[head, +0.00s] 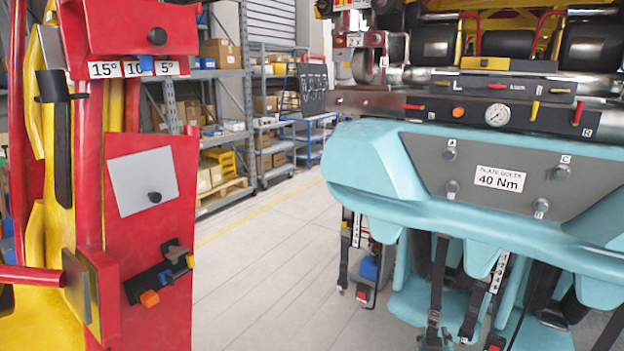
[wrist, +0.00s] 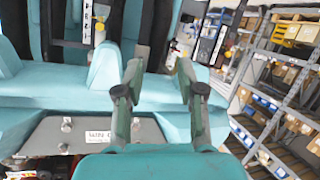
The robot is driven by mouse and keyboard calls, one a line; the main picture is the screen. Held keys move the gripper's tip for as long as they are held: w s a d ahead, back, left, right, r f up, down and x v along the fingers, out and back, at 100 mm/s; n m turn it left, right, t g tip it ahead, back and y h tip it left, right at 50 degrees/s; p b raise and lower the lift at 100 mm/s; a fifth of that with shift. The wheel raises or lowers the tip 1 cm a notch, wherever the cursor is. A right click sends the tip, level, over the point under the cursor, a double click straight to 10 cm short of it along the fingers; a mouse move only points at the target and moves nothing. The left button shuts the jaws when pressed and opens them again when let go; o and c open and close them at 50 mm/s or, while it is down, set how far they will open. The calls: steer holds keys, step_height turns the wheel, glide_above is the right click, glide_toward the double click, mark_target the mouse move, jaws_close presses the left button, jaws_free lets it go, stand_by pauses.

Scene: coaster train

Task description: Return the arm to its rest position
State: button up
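My gripper (wrist: 160,95) shows in the wrist view, with its two green fingers apart and nothing between them. The fingertips point toward the turquoise coaster car (wrist: 60,100), which fills the left of that view; I cannot tell how far apart they are. In the head view my arm and gripper do not show. There the turquoise car (head: 380,165) stands at the right, with a grey plate (head: 400,155) that bears several bolts and a "40 Nm" label (head: 499,179).
A red and yellow frame (head: 150,240) with 15°, 10 and 5° labels stands close at the left. Shelves (head: 215,140) with boxes line the back; they also show in the wrist view (wrist: 270,80). Black straps (head: 437,290) hang below the car. The floor (head: 265,265) between is clear.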

steer(key=s+a+f+n+y, duration=0.1)
steer(key=s+a+f, duration=0.1)
steer(key=s+f, duration=0.5)
steer(key=s+a+f+t+y, duration=0.1)
steer(key=s+a+f, duration=0.15)
steer(key=s, duration=0.85)
steer(key=s+a+f+n+y, duration=0.1)
steer(key=s+a+f+y, duration=0.15)
steer(key=s+f, duration=0.45)
steer(key=s+r, duration=0.3)
steer(key=s, duration=0.5)
steer(key=s+a+r, duration=0.1)
steer(key=s+r, duration=0.3)
steer(key=s, duration=0.5)
steer(key=s+a+r+m, duration=0.1)
steer(key=s+r, duration=0.3)
steer(key=s, duration=0.5)
steer(key=shift+s+a+y, duration=0.25)
steer(key=shift+y, duration=0.1)
